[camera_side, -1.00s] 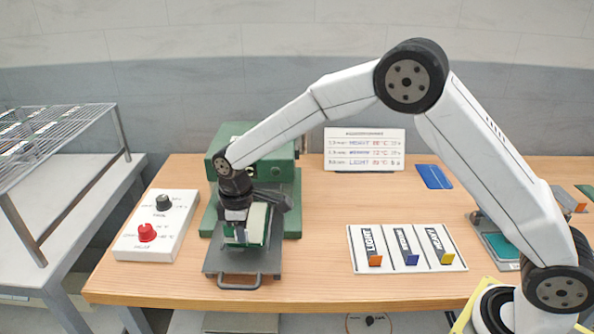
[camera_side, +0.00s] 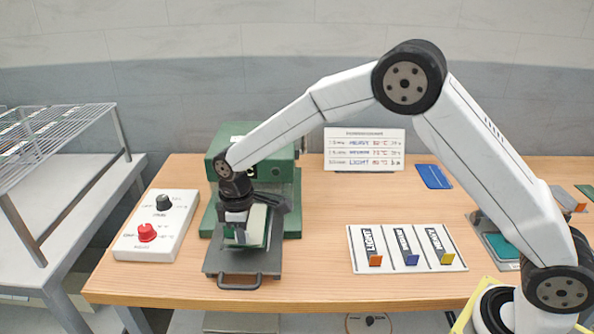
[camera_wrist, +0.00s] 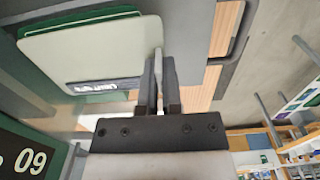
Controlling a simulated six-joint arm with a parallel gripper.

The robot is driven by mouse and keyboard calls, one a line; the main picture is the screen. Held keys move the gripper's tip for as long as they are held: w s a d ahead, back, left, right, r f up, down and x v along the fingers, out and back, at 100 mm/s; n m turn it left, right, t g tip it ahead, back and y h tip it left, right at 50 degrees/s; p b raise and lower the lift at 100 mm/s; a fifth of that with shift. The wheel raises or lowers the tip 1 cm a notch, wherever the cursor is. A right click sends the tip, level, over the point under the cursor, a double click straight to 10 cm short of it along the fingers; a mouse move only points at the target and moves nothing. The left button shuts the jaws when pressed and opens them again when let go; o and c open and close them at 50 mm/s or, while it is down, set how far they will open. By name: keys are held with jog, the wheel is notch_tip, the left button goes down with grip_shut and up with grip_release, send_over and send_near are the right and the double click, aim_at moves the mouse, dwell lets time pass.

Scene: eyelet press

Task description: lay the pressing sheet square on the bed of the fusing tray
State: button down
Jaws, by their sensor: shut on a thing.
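My gripper (camera_side: 238,228) is low over the dark grey fusing tray (camera_side: 213,262). It is shut on the edge of a pale pressing sheet (camera_side: 257,218). In the wrist view, the fingers (camera_wrist: 160,72) pinch the right edge of the pale, round-cornered sheet (camera_wrist: 90,48). A green layer shows along the sheet's far edge, and a dark label with white letters (camera_wrist: 105,86) shows by its near edge. The sheet looks tilted in the side view. My gripper hides part of the tray bed, and I cannot tell whether the sheet touches it.
The green press (camera_side: 222,140) stands right behind the tray. A white control box (camera_side: 157,225) with a red and a black knob is close on the left. A board with three labelled cards (camera_side: 408,262) lies to the right. Bare wood (camera_side: 325,205) lies between.

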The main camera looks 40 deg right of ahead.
jog(key=shift+f, duration=0.9)
dwell(0.5)
jog(key=shift+w+d, duration=0.7)
dwell(1.3)
jog(key=shift+f, duration=0.45)
dwell(1.4)
jog(key=c, duration=0.7)
grip_release()
jog(key=shift+r, duration=0.15)
jog(key=shift+r, duration=3.8)
jog(key=shift+s+d, duration=0.1)
jog(key=shift+d, duration=0.05)
